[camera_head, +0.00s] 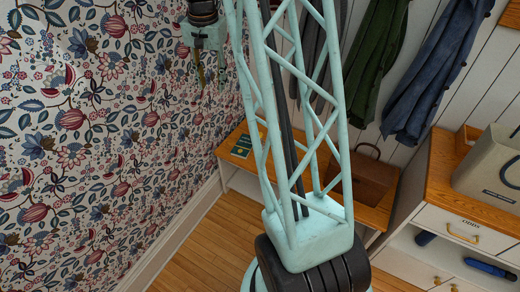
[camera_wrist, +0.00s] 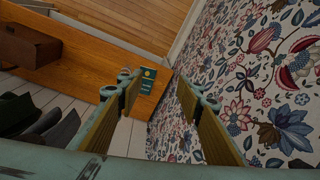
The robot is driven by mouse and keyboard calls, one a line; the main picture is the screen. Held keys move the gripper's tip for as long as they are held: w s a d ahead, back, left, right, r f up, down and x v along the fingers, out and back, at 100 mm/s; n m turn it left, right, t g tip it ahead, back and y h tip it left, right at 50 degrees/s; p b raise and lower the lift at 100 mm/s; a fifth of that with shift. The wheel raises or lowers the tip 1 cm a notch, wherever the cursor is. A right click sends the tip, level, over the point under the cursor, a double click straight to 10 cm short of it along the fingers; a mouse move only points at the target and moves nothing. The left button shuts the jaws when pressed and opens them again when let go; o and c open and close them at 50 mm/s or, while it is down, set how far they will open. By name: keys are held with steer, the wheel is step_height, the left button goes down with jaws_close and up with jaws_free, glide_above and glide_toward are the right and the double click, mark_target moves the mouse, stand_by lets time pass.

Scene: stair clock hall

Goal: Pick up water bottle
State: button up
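I cannot make out a water bottle for certain. A long blue object (camera_head: 489,268) lies in the open shelf of the white cabinet at the lower right; it is too small to tell what it is. A shorter dark blue object (camera_head: 425,238) lies left of it in the same shelf. My gripper (camera_head: 201,77) hangs high at the upper left, in front of the patterned wall, far from both objects. In the wrist view my gripper (camera_wrist: 157,88) has its two fingers well apart with nothing between them.
A wooden bench (camera_head: 225,158) against the far wall bears a dark green booklet (camera_head: 242,146) and a brown box (camera_head: 368,178) with a handle. Coats (camera_head: 380,50) hang above. A beige bag (camera_head: 492,170) stands on the white cabinet (camera_head: 437,222). Floor (camera_head: 205,250) at lower left is clear.

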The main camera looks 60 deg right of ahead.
steer(key=s+d+f+m, duration=0.3)
steer(key=d+f, duration=0.8)
steer(key=f, duration=0.2)
steer(key=s+d+f+m+g+p, duration=0.1)
steer(key=s+d+f+m, duration=0.2)
steer(key=d+f, duration=0.7)
step_height(320, 180, down, 3)
steer(key=shift+d+f+y, duration=0.1)
steer(key=shift+d+y, duration=0.2)
steer(key=shift+d, duration=0.1)
steer(key=shift+s+f, duration=0.1)
steer(key=shift+f+b, duration=0.3)
steer(key=shift+f, duration=3.9)
steer(key=shift+s+f+b, duration=0.1)
steer(key=shift+f+b, duration=0.4)
steer(key=shift+f, duration=2.1)
steer(key=shift+c, duration=0.4)
